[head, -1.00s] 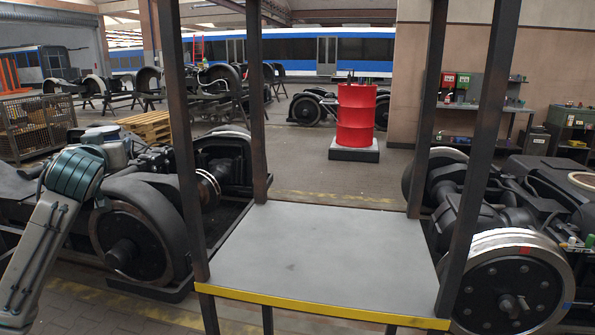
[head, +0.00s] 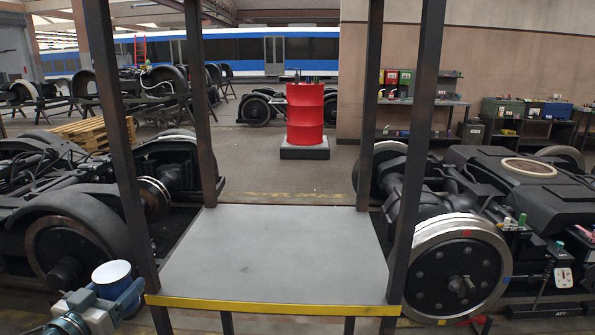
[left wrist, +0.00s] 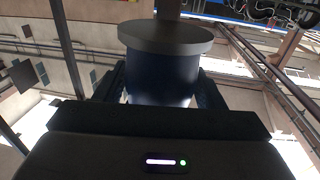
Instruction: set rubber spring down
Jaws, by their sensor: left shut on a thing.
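The rubber spring (head: 111,273) is a blue cylinder with a pale round end plate, low at the left in the head view. My left gripper (head: 118,291) is shut on it and holds it in front of the left bogie's wheel, left of the grey platform (head: 275,255). In the left wrist view the spring (left wrist: 160,75) sits between the fingers, its dark blue body below a wide grey plate. The spring appears clear of any surface. My right gripper is out of view.
The platform has a yellow front edge, dark uprights (head: 118,130) and a bare top. Bogies stand at the left (head: 75,235) and right (head: 455,265). A red drum (head: 305,115) stands behind on a grey block. Tools and small parts lie at the far right.

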